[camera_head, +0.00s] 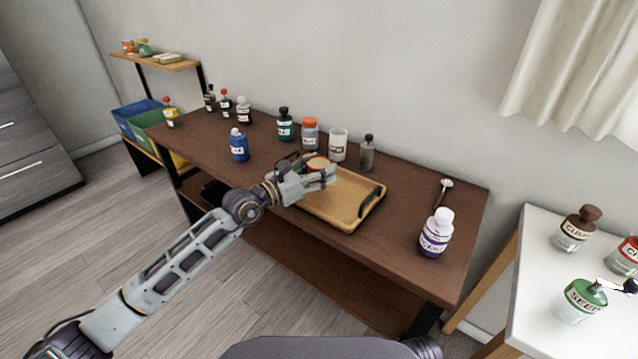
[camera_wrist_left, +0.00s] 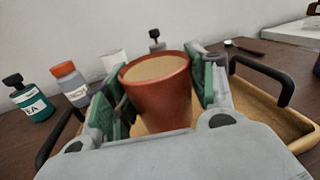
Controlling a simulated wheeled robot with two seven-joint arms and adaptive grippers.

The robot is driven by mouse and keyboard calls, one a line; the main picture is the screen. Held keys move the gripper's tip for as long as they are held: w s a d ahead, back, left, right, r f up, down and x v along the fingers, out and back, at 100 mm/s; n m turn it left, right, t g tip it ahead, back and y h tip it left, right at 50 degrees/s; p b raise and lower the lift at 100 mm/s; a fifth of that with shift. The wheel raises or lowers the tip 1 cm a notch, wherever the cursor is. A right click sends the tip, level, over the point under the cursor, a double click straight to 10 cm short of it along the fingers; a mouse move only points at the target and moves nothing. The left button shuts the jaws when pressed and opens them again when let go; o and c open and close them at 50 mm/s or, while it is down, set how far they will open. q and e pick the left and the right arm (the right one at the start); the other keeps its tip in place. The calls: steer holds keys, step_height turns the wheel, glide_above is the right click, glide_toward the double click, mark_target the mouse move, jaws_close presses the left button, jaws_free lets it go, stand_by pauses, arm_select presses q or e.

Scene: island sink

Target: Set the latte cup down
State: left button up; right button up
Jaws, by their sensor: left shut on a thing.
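The latte cup is a reddish-brown cup with a pale tan top; it shows in the left wrist view (camera_wrist_left: 160,95) and partly in the head view (camera_head: 317,163). My left gripper (camera_head: 325,172) is shut on the cup, with green pads on both sides of it in the left wrist view (camera_wrist_left: 158,92). The cup is upright, over the left part of a tan tray (camera_head: 350,205) with black handles. The gripper hides the cup's base, so I cannot tell whether it touches the tray. My right gripper is not in view.
On the brown table, a blue bottle (camera_head: 238,146), teal bottle (camera_head: 285,124), orange-capped jar (camera_head: 310,133), white cup (camera_head: 338,145) and grey bottle (camera_head: 367,153) stand behind and left of the tray. A white-capped bottle (camera_head: 436,233) stands at the right. The tray's right part is clear.

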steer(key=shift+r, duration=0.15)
arm_select(q)
steer(key=shift+f, duration=0.55)
steer(key=shift+f+b, duration=0.4)
steer(key=shift+b, duration=0.05)
steer(key=shift+f+b, duration=0.3)
steer(key=shift+f, duration=0.55)
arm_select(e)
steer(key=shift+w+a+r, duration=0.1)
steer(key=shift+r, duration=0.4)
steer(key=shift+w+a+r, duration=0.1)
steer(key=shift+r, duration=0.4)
arm_select(q)
steer(key=shift+f, duration=0.15)
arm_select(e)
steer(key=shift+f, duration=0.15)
